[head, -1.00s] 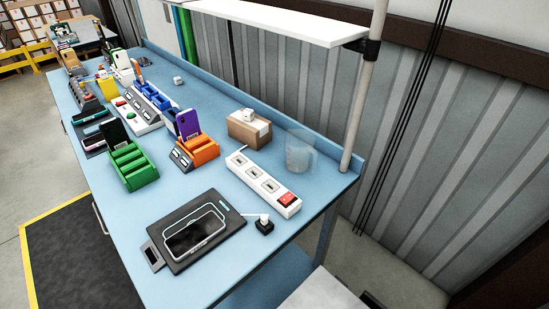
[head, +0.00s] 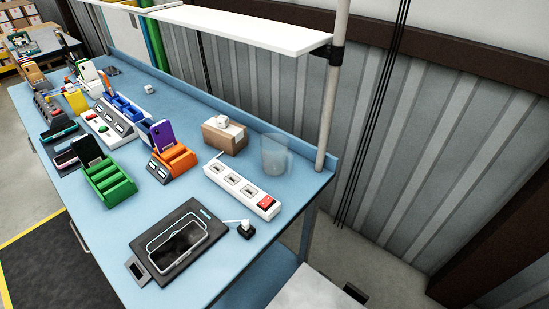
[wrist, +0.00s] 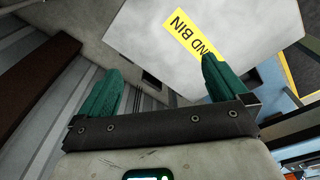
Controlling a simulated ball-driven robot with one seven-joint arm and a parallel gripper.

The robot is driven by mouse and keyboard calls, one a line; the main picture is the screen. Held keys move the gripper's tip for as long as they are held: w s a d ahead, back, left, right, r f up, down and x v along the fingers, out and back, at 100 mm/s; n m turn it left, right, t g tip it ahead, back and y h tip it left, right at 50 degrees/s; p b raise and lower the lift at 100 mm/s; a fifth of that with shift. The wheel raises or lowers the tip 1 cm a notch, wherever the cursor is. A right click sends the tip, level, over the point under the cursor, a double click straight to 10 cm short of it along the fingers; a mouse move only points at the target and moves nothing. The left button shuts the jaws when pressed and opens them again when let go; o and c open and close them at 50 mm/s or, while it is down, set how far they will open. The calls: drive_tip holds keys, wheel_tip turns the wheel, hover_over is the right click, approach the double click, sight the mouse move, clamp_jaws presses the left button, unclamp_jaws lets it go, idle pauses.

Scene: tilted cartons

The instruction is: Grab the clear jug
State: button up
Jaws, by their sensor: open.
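The clear jug (head: 274,154) stands upright on the blue workbench (head: 215,283), near its back right corner beside the shelf post. It is see-through and faint against the wall. My gripper (wrist: 160,85) shows only in the wrist view, with two green fingers spread wide apart and nothing between them. The wrist view does not show the jug. It faces a pale panel with a yellow label (wrist: 193,36), beyond the fingers.
A white power strip (head: 240,188) lies in front of the jug, and a cardboard box (head: 224,136) sits to its left. A black tray with a phone-like frame (head: 176,241) lies at the front. A white shelf (head: 240,28) and its post (head: 331,100) stand close behind.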

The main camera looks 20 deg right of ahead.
idle(0.4)
drive_tip(key=shift+c, duration=0.7)
drive_tip(key=w+t, duration=0.1)
drive_tip(key=w, duration=0.3)
drive_tip(key=w+n+t+b, duration=0.1)
drive_tip(key=w, duration=0.3)
drive_tip(key=w+d+f+y+b, duration=0.1)
drive_tip(key=w, duration=0.3)
drive_tip(key=shift+w+n+t, duration=0.4)
drive_tip(key=shift+c, duration=1.2)
drive_tip(key=n+t+y+b, duration=0.4)
drive_tip(key=t+y+b, duration=0.1)
drive_tip(key=t, duration=0.3)
approach(290, 155)
drive_tip(key=p+x, duration=0.1)
drive_tip(key=x, duration=0.6)
drive_tip(key=shift+w, duration=0.1)
drive_tip(key=shift+p+x, duration=0.4)
drive_tip(key=shift+x, duration=1.55)
